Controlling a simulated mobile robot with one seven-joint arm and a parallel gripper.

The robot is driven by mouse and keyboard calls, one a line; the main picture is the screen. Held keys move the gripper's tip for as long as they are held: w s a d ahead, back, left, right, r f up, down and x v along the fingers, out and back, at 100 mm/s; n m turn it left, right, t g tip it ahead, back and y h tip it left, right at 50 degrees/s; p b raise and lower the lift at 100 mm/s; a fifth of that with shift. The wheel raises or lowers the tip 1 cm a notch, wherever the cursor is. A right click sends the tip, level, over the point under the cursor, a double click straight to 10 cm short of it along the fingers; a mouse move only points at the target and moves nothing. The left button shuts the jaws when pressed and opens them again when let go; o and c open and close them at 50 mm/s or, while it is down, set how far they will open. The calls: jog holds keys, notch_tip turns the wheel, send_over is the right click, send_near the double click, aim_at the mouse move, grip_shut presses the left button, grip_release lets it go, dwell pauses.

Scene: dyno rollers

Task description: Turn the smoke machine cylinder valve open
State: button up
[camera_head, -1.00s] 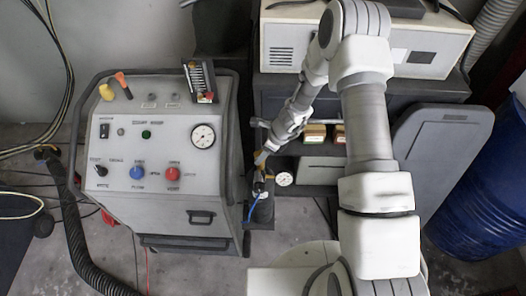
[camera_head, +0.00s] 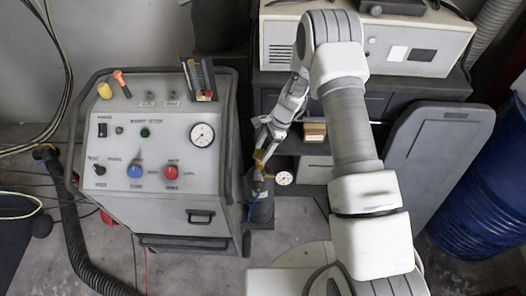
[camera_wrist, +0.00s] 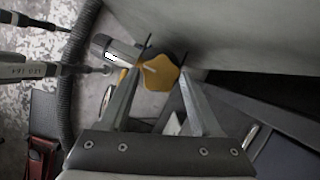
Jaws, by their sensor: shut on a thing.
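The smoke machine cylinder (camera_head: 262,210) is a dark upright bottle beside the right side of the grey smoke machine. A small round white gauge (camera_head: 284,178) sits at its top right. Its yellow valve handle (camera_wrist: 158,78) lies between my two fingers in the wrist view. My gripper (camera_head: 261,161) reaches down to the cylinder top from above and is shut on the handle; it also shows in the wrist view (camera_wrist: 167,58). In the head view the fingers and handle are small and partly overlap, so the handle's turn angle cannot be told.
The grey smoke machine (camera_head: 160,195) with knobs and a gauge stands close at the left. A dark cabinet (camera_head: 400,92) carrying a white device (camera_head: 385,40) is behind. A blue barrel (camera_head: 458,225) is at the right. A black hose (camera_head: 65,220) runs along the floor at left.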

jog(key=shift+n, duration=0.4)
jog(key=o, duration=1.4)
jog(key=shift+c, duration=0.2)
jog(key=shift+r, duration=0.1)
jog(key=v, duration=1.7)
jog(key=shift+w, duration=0.25)
jog(key=shift+r, duration=0.15)
